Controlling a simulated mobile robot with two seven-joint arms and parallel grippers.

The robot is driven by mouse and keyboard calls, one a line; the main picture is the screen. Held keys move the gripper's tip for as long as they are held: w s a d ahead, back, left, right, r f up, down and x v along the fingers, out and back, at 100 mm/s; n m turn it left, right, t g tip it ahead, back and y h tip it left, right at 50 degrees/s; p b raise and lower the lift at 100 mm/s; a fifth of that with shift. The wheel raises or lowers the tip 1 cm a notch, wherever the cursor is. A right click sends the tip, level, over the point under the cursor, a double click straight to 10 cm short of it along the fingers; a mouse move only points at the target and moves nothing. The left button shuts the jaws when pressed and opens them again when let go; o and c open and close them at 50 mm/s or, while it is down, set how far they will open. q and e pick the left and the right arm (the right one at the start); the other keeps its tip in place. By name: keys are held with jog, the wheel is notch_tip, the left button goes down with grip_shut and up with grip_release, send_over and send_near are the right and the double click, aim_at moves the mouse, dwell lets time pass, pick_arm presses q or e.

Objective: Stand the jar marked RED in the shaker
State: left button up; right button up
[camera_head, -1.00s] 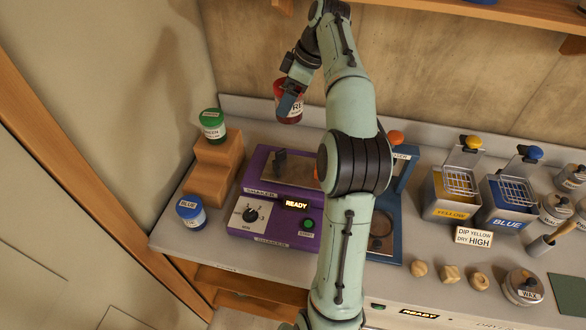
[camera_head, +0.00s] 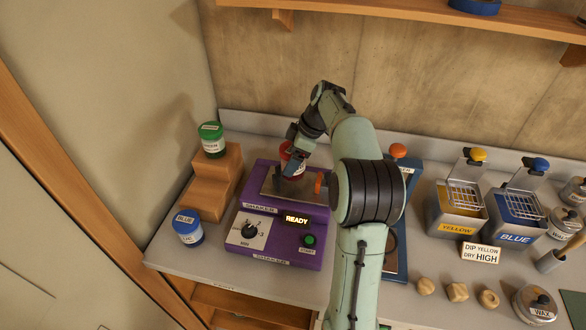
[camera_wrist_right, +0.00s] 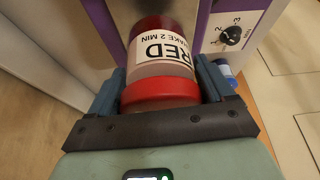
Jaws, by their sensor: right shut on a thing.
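The jar marked RED (camera_wrist_right: 163,55) fills the middle of the right wrist view, its label reading RED and 2 MIN. My right gripper (camera_wrist_right: 160,92) is shut on it, one finger on each side near the red lid. In the head view the jar (camera_head: 291,158) is partly hidden by my right gripper (camera_head: 293,163). It is at the metal plate of the purple shaker (camera_head: 262,237); I cannot tell whether its base touches the plate. The shaker has a dial, a lit READY sign and a green START button. My left gripper is not in view.
A green jar (camera_head: 212,141) stands on top of wooden steps (camera_head: 215,182), and a blue jar (camera_head: 188,228) stands at their foot. A blue-framed device (camera_head: 397,240) stands right of the shaker, partly behind my arm. Yellow (camera_head: 459,216) and blue (camera_head: 513,222) dip tanks are further right.

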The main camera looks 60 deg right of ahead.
jog(key=shift+s+f, duration=0.1)
jog(key=shift+f, duration=1.8)
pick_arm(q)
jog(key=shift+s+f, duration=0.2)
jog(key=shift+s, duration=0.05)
